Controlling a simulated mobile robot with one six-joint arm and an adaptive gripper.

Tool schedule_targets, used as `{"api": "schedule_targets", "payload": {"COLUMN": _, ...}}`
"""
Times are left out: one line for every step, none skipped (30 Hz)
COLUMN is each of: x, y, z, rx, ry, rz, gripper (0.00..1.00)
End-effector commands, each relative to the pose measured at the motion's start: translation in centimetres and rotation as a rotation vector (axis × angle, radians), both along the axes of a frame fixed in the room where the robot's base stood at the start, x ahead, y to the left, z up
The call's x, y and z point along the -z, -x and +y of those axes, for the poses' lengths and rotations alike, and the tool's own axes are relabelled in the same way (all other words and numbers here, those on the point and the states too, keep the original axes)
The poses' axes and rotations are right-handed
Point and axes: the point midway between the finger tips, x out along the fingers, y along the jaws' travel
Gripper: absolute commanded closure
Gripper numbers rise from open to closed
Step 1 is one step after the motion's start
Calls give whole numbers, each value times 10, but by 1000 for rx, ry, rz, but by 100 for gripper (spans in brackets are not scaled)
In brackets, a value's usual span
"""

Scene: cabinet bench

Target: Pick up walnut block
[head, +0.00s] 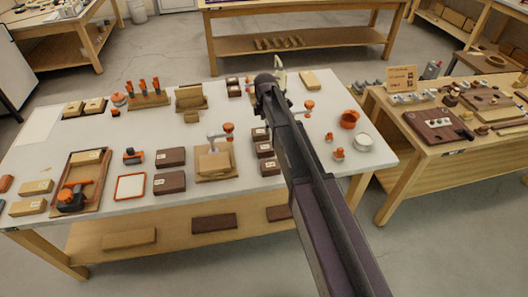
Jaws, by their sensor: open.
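Several dark brown blocks that look like walnut lie on the white bench top; I cannot tell which one is the task's walnut block. Two larger ones, a rear block (171,157) and a front block (169,183), lie left of centre with pale labels. A column of smaller dark blocks (265,150) lies just left of my arm. Small dark blocks (233,87) also lie near the back edge. My gripper (267,84) is at the far end of my arm, over the back of the bench. It is open, small and dark here, with its fingertips hard to make out.
A wooden tray (97,193) with an orange-and-black tool stands at the left. A clamp stand (214,165), an orange cup (348,119) and a white pot (364,141) stand nearby. A second bench (402,152) is at the right. The bench's right front corner is clear.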

Motion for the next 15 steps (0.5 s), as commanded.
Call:
{"api": "schedule_targets", "payload": {"x": 7, "y": 0, "z": 0, "rx": 0, "ry": 0, "rz": 0, "gripper": 0}}
{"api": "schedule_targets", "payload": {"x": 9, "y": 0, "z": 0, "rx": 1, "ry": 0, "rz": 0, "gripper": 0}}
{"api": "schedule_targets", "payload": {"x": 13, "y": 0, "z": 0, "rx": 1, "ry": 0, "rz": 0, "gripper": 0}}
{"api": "schedule_targets", "payload": {"x": 15, "y": 0, "z": 0, "rx": 1, "ry": 0, "rz": 0, "gripper": 0}}
{"api": "schedule_targets", "payload": {"x": 18, "y": 0, "z": 0, "rx": 1, "ry": 0, "rz": 0, "gripper": 0}}
{"api": "schedule_targets", "payload": {"x": 21, "y": 0, "z": 0, "rx": 1, "ry": 0, "rz": 0, "gripper": 0}}
{"api": "schedule_targets", "payload": {"x": 23, "y": 0, "z": 0, "rx": 1, "ry": 0, "rz": 0, "gripper": 0}}
{"api": "schedule_targets", "payload": {"x": 25, "y": 0, "z": -1, "rx": 1, "ry": 0, "rz": 0, "gripper": 0}}
{"api": "schedule_targets", "payload": {"x": 28, "y": 0, "z": -1, "rx": 1, "ry": 0, "rz": 0, "gripper": 0}}
{"api": "schedule_targets", "payload": {"x": 31, "y": 0, "z": -1, "rx": 1, "ry": 0, "rz": 0, "gripper": 0}}
{"api": "schedule_targets", "payload": {"x": 33, "y": 0, "z": -1, "rx": 1, "ry": 0, "rz": 0, "gripper": 0}}
{"api": "schedule_targets", "payload": {"x": 36, "y": 0, "z": -1, "rx": 1, "ry": 0, "rz": 0, "gripper": 0}}
{"api": "schedule_targets", "payload": {"x": 38, "y": 0, "z": -1, "rx": 2, "ry": 0, "rz": 0, "gripper": 0}}
{"api": "schedule_targets", "payload": {"x": 41, "y": 0, "z": -1, "rx": 2, "ry": 0, "rz": 0, "gripper": 0}}
{"api": "schedule_targets", "payload": {"x": 44, "y": 0, "z": -1, "rx": 2, "ry": 0, "rz": 0, "gripper": 0}}
